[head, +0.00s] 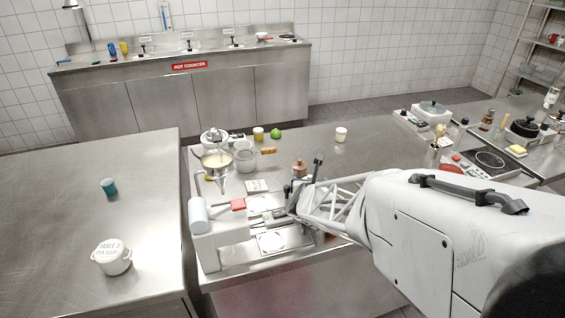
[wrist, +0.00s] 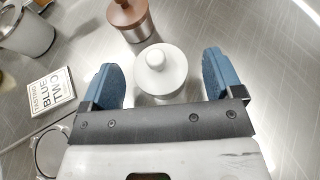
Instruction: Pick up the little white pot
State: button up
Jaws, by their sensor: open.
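A small white lidded pot with a round knob (wrist: 157,60) sits on the steel counter in the wrist view. It lies between the two blue fingers of my gripper (wrist: 160,75), which are open on either side of it with visible gaps. In the head view my gripper (head: 303,188) is over the middle counter, and I cannot make out this pot there. A larger white pot with writing on its lid (head: 112,260) stands on the left counter, far from my gripper.
A copper-coloured, knobbed grinder (wrist: 128,18) stands just beyond the pot; it also shows in the head view (head: 299,168). A printed card (wrist: 52,88) and a metal pot (wrist: 28,32) are to the left. A white machine (head: 220,240) stands left of my gripper.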

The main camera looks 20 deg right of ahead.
jog(key=shift+w+d+f, duration=0.1)
jog(key=shift+w+f, duration=0.05)
jog(key=shift+w, duration=0.15)
dwell(0.4)
jog(key=c, duration=1.4)
